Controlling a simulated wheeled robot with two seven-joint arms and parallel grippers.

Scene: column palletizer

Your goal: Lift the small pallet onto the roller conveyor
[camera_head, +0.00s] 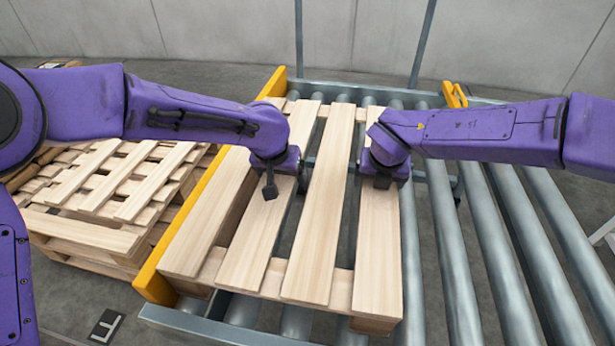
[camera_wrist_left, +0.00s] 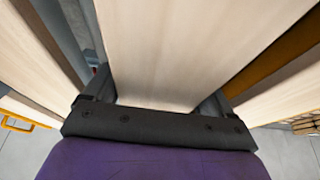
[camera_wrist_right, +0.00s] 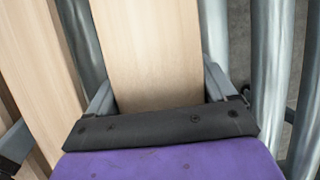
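The small pallet (camera_head: 322,220), of pale wooden slats, is over the roller conveyor (camera_head: 450,240), beside the yellow guide rail at the left. It looks about level; whether its underside touches the rollers is hidden. My left gripper (camera_head: 275,172) points down at a slat left of the middle. In the left wrist view its fingers (camera_wrist_left: 158,100) are closed against both edges of the slat. My right gripper (camera_head: 384,172) is at the rightmost slat. In the right wrist view its fingers (camera_wrist_right: 160,95) press against both edges of that slat.
A stack of pallets (camera_head: 110,195) stands on the floor left of the yellow guide rail (camera_head: 160,270). Bare rollers stretch to the right. A yellow bracket (camera_head: 455,95) and grey uprights stand at the back, before a grey wall.

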